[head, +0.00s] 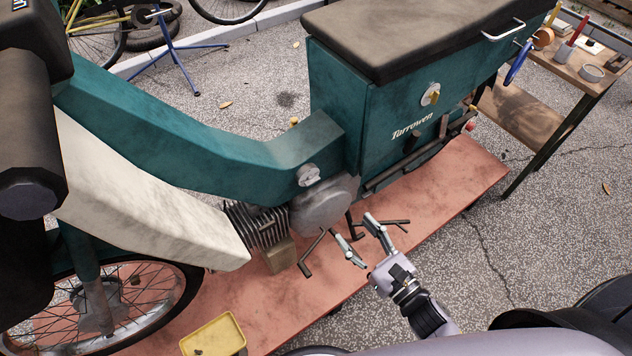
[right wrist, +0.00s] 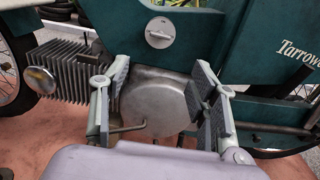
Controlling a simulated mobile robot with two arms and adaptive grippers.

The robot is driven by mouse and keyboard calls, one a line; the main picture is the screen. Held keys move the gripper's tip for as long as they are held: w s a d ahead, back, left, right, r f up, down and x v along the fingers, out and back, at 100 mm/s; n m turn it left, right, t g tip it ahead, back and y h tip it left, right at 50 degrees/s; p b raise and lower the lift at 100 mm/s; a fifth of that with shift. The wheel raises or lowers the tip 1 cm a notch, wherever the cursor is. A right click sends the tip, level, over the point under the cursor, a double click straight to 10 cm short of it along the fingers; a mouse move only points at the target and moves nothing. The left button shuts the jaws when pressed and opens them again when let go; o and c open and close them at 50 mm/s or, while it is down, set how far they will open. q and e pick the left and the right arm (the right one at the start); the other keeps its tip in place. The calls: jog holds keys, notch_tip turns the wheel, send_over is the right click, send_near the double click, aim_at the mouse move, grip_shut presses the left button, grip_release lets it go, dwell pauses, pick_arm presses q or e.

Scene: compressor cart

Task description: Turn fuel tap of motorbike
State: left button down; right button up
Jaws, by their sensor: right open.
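The teal motorbike (head: 210,130) stands on a red-brown platform. A small round grey fitting with a raised bar, seemingly the fuel tap (head: 308,175), is on the lower frame above the engine. It also shows in the right wrist view (right wrist: 160,32), beyond and above the fingertips, unobstructed. A second round fitting with a yellow handle (head: 430,95) is on the rear side panel; I cannot tell its function. My right gripper (head: 353,227) is open and empty, below and right of the grey fitting, apart from it. In the right wrist view its fingers (right wrist: 161,75) frame the engine cover. My left gripper is out of view.
The round engine cover (head: 325,203) and finned cylinder (head: 258,227) are below the grey fitting. Pedal-like levers (head: 318,252) stick out near my right gripper. A yellow tray (head: 213,335) is on the platform (head: 440,205). A wooden workbench (head: 555,60) stands at upper right.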

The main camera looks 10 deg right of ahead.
aim_at(314, 182)
jog(key=p+x, duration=0.2)
jog(key=x, duration=1.3)
jog(key=shift+w, duration=0.25)
jog(key=c, duration=1.2)
jog(key=shift+o, duration=0.2)
